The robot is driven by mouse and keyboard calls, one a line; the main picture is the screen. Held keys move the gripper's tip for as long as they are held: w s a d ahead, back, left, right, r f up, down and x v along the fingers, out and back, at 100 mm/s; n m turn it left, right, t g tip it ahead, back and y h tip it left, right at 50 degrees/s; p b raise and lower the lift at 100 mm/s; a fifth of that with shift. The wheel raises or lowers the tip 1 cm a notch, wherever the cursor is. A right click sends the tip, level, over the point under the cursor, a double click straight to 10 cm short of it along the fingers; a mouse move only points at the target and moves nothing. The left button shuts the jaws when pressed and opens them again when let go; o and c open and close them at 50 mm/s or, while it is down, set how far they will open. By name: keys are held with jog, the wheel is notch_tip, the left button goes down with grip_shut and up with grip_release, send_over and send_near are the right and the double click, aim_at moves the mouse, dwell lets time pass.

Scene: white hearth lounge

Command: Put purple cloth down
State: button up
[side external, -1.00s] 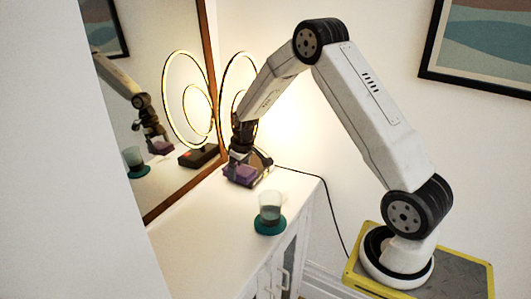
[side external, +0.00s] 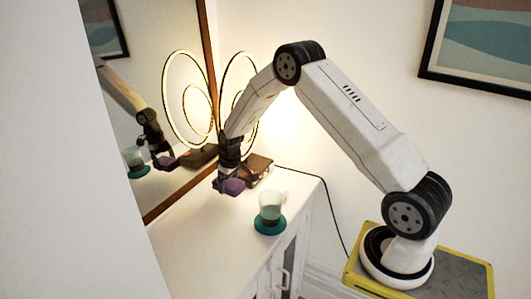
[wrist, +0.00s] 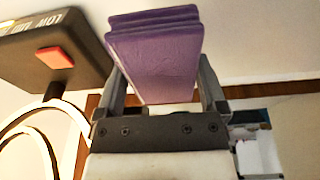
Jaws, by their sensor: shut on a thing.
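The purple cloth (side external: 231,186) is a folded stack, held between the fingers of my gripper (side external: 229,178) over the white cabinet top. In the wrist view the purple cloth (wrist: 156,55) fills the space between the two dark fingers of my gripper (wrist: 165,85), with its folded layers showing at the far edge. My gripper is shut on it. Whether the cloth's underside touches the cabinet top is hard to tell.
A ring lamp (side external: 238,84) with a dark base (side external: 258,166) stands close behind the gripper. A glass (side external: 270,204) sits on a teal coaster (side external: 270,226) nearer the front. A mirror (side external: 165,60) leans along the left. The cabinet top (side external: 205,240) is clear at the front left.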

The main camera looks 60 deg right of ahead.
aim_at(230, 199)
jog(key=shift+f, duration=0.4)
jog(key=shift+f, duration=0.1)
jog(key=shift+f, duration=1.8)
jog(key=shift+f, duration=0.1)
jog(key=o, duration=0.8)
jog(key=shift+s+r, duration=0.3)
jog(key=shift+r, duration=1.75)
jog(key=shift+s+r, duration=0.3)
jog(key=shift+r, duration=1.7)
jog(key=shift+s+r, duration=0.3)
jog(key=shift+r, duration=1.75)
